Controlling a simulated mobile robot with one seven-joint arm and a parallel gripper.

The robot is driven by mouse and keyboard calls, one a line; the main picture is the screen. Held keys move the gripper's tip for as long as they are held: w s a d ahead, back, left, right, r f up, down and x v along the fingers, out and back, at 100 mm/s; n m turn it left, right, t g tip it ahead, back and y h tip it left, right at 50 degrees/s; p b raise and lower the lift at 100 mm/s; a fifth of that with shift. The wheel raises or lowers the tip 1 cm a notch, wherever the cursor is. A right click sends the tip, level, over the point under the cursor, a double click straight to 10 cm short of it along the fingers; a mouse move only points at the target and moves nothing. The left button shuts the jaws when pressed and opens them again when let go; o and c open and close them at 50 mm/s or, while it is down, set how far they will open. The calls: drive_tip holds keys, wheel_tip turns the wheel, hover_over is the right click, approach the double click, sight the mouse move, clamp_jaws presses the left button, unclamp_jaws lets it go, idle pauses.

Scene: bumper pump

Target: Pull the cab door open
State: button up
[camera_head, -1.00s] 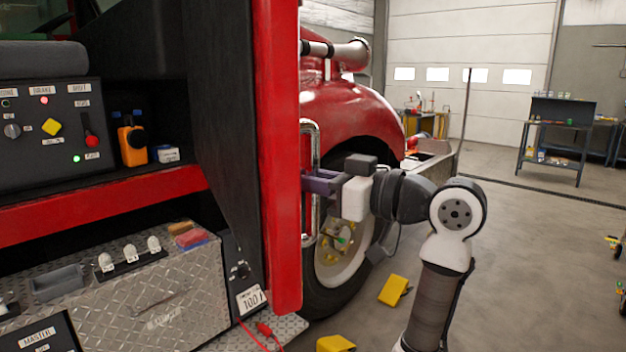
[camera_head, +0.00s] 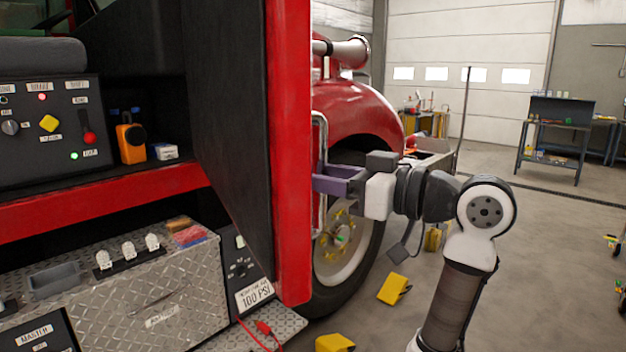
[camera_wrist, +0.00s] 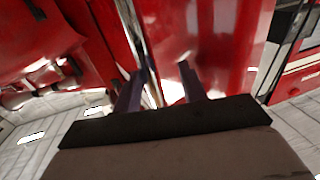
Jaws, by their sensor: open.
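The cab door (camera_head: 290,150) stands partly open, with its black inner panel facing me and its red edge toward the right. A chrome vertical bar handle (camera_head: 321,135) is on its outer side. My gripper (camera_head: 326,181) reaches in from the right at the handle's mid-height, its purple fingers open. In the wrist view the two fingers (camera_wrist: 164,82) point at the red door face, and the chrome handle (camera_wrist: 152,88) runs between them, nearer the left finger. Contact with the handle cannot be told. The door edge hides part of the fingertips in the head view.
The cab's control panel (camera_head: 48,125) and a diamond-plate box (camera_head: 150,285) are at left. The truck's wheel (camera_head: 345,250) is behind my gripper. Yellow chocks (camera_head: 393,289) lie on the floor. Open floor extends right toward a workbench (camera_head: 553,140).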

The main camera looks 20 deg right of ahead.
drive_tip(key=b+v, duration=0.2)
drive_tip(key=v, duration=0.8)
drive_tip(key=shift+s+d, duration=0.25)
drive_tip(key=shift+s, duration=0.1)
